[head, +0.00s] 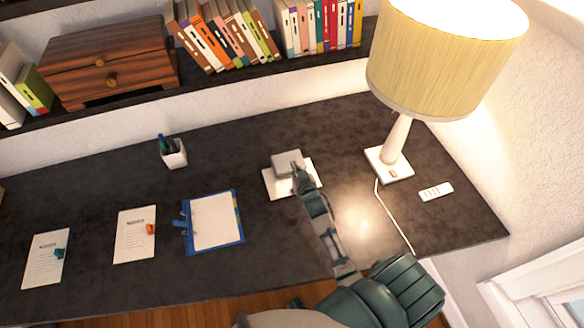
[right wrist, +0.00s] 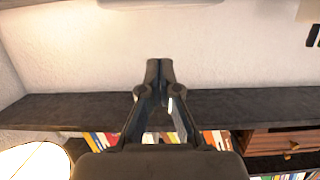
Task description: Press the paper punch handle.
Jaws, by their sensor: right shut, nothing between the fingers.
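The paper punch (head: 284,158) is a small light-grey block on the dark desk, right of centre in the head view. A white sheet (head: 279,190) lies at its base. My right gripper (head: 295,166) reaches in from the lower right, its fingertips over the punch's right part and hiding some of it. I cannot tell whether they touch it. In the right wrist view the fingers (right wrist: 153,66) are together and empty. A pale edge (right wrist: 160,3) shows at the top there; I cannot tell if it is the punch. My left gripper is not in view.
A lamp (head: 397,142) with its cord stands right of the punch, near a white power strip (head: 436,191). A blue clipboard (head: 238,238), two paper sheets (head: 134,246) and a pen cup (head: 174,156) are left. A shelf with books (head: 225,40) and a wooden drawer box (head: 110,62) runs behind.

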